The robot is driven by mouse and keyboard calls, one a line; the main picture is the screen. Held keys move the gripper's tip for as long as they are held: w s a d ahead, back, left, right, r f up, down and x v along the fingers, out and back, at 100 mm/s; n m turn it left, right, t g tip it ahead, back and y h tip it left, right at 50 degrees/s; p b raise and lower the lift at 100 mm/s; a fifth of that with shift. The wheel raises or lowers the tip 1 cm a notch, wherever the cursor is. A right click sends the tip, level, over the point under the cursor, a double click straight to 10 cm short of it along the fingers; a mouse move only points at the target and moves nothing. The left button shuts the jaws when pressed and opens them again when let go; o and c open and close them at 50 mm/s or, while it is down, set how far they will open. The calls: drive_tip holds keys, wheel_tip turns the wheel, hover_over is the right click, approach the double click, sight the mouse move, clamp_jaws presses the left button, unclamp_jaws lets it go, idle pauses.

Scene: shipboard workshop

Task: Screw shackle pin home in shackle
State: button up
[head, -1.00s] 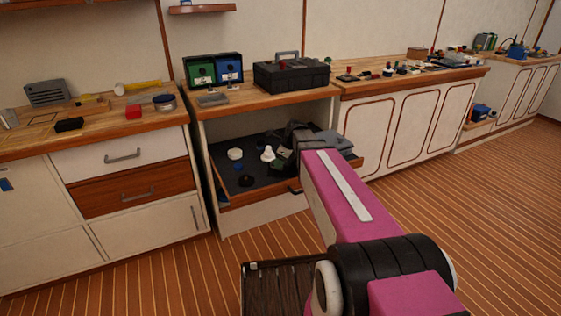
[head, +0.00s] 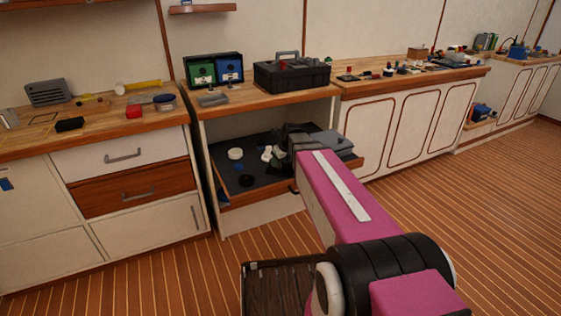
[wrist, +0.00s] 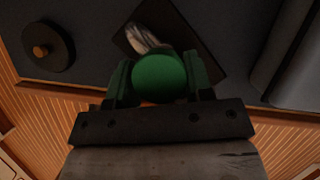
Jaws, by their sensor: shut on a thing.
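My gripper (wrist: 158,82) is shut on a green round knob (wrist: 160,76), seen end-on in the wrist view; it looks like the head of the shackle pin. The fingers press on its left and right sides. Just beyond it lies a silvery curved piece (wrist: 142,37), apparently the shackle, on a dark square plate (wrist: 183,27). The knob hides the pin's shank and any thread, so I cannot tell how far the pin is in. In the head view my arm's dark end (head: 297,138) is over the pulled-out drawer and hides the shackle.
The drawer (head: 225,183) holds a white disc (head: 235,153), a white piece (head: 267,154), a black round part (head: 245,180) and grey items (head: 334,143) at right. A black toolbox (head: 291,74) stands on the bench above. The floor in front is clear.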

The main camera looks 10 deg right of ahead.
drive_tip(key=m+h, duration=0.1)
drive_tip(key=m, duration=0.2)
drive_tip(key=shift+a+m+t, duration=0.15)
drive_tip(key=shift+m+t, duration=0.15)
drive_tip(key=shift+c, duration=0.7)
drive_tip(key=o, duration=1)
drive_tip(key=shift+s, duration=0.1)
drive_tip(key=n, duration=0.2)
drive_tip(key=n+y, duration=0.1)
drive_tip(key=n, duration=0.1)
drive_tip(key=shift+d+g, duration=0.4)
drive_tip(key=shift+n, duration=0.3)
